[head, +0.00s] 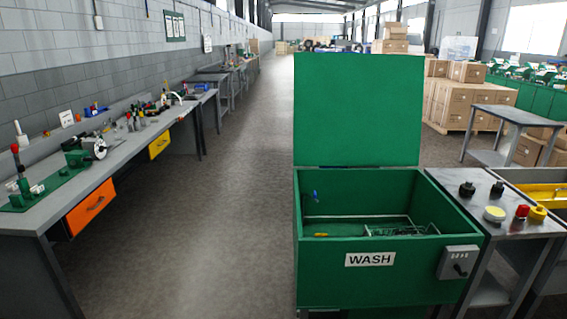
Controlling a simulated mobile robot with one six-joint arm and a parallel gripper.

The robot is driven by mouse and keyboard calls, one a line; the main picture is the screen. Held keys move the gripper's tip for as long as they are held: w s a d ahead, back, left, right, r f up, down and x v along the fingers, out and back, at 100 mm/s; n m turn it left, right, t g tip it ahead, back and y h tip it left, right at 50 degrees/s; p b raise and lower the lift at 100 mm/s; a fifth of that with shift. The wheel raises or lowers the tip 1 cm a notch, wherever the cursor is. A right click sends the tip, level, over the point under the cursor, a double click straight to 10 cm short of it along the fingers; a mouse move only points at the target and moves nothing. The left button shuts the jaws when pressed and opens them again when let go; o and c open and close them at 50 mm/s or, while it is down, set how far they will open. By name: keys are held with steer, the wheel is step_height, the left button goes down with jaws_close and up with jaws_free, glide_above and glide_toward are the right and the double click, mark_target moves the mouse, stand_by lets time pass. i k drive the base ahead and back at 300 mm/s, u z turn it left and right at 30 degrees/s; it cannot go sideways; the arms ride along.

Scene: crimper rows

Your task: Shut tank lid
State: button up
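The tank (330,286) is a green box with a white WASH label, standing at the front right of the head view. Its lid (359,110) is a flat green panel standing upright and open along the tank's back edge. The inside of the tank shows a wire rack (400,230), a small blue part (316,196) and a small yellow part (321,235). A grey control box (459,262) with a dark knob is fixed to the front right of the tank. My gripper is not in view.
A grey side table (497,235) with dark knobs, a yellow-topped part and a red part stands right beside the tank. A long workbench (125,150) with tools and an orange drawer (91,208) runs along the left wall. The floor aisle (215,190) between is clear.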

mark_target(350, 109)
steer(key=z, duration=0.2)
steer(key=k, duration=0.5)
steer(key=u, duration=0.9)
steer(key=i, duration=2.9)
